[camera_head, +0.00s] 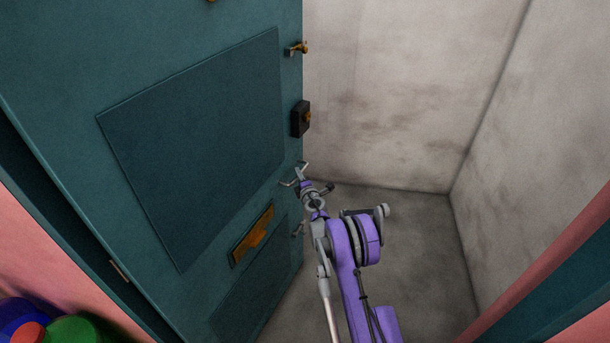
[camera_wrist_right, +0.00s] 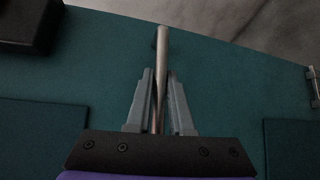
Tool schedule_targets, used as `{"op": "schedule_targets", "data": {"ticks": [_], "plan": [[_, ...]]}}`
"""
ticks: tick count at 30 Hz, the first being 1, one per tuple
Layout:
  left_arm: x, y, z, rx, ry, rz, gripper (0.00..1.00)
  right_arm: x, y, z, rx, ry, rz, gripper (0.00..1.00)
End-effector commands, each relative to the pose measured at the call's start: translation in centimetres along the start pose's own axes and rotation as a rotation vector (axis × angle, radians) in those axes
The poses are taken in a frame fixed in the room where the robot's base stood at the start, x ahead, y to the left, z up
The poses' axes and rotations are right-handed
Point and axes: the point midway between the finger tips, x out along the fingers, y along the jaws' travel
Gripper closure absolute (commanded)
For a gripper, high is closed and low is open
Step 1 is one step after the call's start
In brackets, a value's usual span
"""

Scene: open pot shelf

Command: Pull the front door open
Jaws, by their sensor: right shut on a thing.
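The teal front door (camera_head: 190,140) fills the left of the head view and stands open at an angle, its free edge right of centre. My right gripper (camera_head: 302,178) is at that edge, below the dark lock box (camera_head: 299,119). In the right wrist view the gripper (camera_wrist_right: 160,85) is shut on the metal door handle (camera_wrist_right: 163,50), a thin bar running between its two fingers. The teal door face (camera_wrist_right: 100,60) lies behind the handle. In the head view the handle is small and hard to separate from the fingers. My left gripper is not in view.
A brass letter plate (camera_head: 252,235) and a brass latch (camera_head: 297,48) are on the door. Right of it are bare grey floor (camera_head: 420,235) and pale walls (camera_head: 400,90). A pink and teal frame (camera_head: 560,270) borders the right. Coloured rounded objects (camera_head: 75,328) sit bottom left.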

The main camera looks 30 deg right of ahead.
Motion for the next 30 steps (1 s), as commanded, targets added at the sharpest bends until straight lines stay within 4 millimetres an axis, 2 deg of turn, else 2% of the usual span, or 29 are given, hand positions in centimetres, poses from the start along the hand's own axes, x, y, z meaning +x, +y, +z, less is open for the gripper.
{"op": "schedule_targets", "data": {"ticks": [3, 9, 24, 25, 30], "plan": [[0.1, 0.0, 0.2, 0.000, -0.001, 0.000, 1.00, 1.3, -0.2, -1.3, -0.005, 0.032, 0.002, 1.00], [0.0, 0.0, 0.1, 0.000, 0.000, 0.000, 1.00, 2.6, 0.3, -2.5, -0.010, 0.062, 0.008, 1.00], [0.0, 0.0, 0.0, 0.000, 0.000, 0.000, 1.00, 3.0, 0.5, -2.8, -0.012, 0.069, 0.011, 1.00], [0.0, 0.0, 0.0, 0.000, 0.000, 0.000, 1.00, 3.0, 0.5, -2.8, -0.012, 0.069, 0.011, 0.78], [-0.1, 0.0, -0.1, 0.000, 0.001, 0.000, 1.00, 3.0, 0.6, -2.7, -0.011, 0.067, 0.011, 0.50]]}}
